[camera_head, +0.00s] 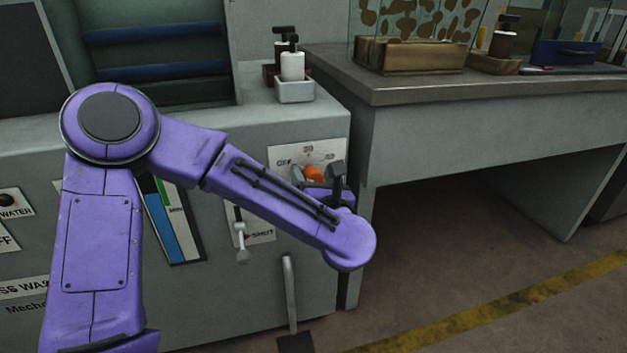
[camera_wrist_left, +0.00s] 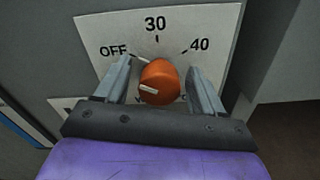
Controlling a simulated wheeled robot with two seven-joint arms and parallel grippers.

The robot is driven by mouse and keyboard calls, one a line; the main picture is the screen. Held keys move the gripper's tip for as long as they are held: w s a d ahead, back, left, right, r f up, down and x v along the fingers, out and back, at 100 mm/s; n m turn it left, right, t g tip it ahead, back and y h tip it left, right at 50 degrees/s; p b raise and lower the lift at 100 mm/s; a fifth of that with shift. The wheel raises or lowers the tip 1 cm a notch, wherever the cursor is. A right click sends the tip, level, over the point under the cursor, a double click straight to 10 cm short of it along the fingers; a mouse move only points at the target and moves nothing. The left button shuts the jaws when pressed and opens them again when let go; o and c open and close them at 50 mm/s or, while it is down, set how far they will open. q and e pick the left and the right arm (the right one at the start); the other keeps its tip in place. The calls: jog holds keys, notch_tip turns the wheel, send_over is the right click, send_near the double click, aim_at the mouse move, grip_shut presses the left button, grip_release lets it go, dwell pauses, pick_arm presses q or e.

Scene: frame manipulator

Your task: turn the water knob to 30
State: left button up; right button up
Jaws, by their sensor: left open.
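The water knob is an orange dial that shows in the head view (camera_head: 314,173), partly hidden by my left arm and gripper. In the left wrist view the orange knob (camera_wrist_left: 159,82) has a pale pointer mark on its left side, toward the OFF side. The white plate (camera_wrist_left: 95,28) behind it reads OFF at left, 30 at top and 40 at right. My left gripper (camera_wrist_left: 160,80) is open, with one finger on each side of the knob. Whether the fingers touch it cannot be told. My right gripper is not in view.
A lever with a SHUT label (camera_head: 241,240) is left of my forearm. A curved metal handle (camera_head: 289,290) stands below. Soap bottles (camera_head: 292,66) sit on the machine top. A grey counter (camera_head: 480,85) is at the right, with open floor beneath.

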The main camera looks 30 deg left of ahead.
pick_arm(q)
jog(key=shift+w+a, duration=0.1)
jog(key=c, duration=1)
jog(key=m+p, duration=0.2)
jog(key=shift+r+m+p, duration=0.2)
jog(key=shift+m+p, duration=0.2)
jog(key=shift+c, duration=0.2)
jog(key=m+p, duration=0.2)
jog(key=shift+w+m, duration=0.1)
jog(key=shift+m, duration=0.3)
jog(key=m+p, duration=0.3)
jog(key=shift+f+m+p, duration=0.2)
jog(key=shift+m+p, duration=1.1)
jog(key=shift+m, duration=0.3)
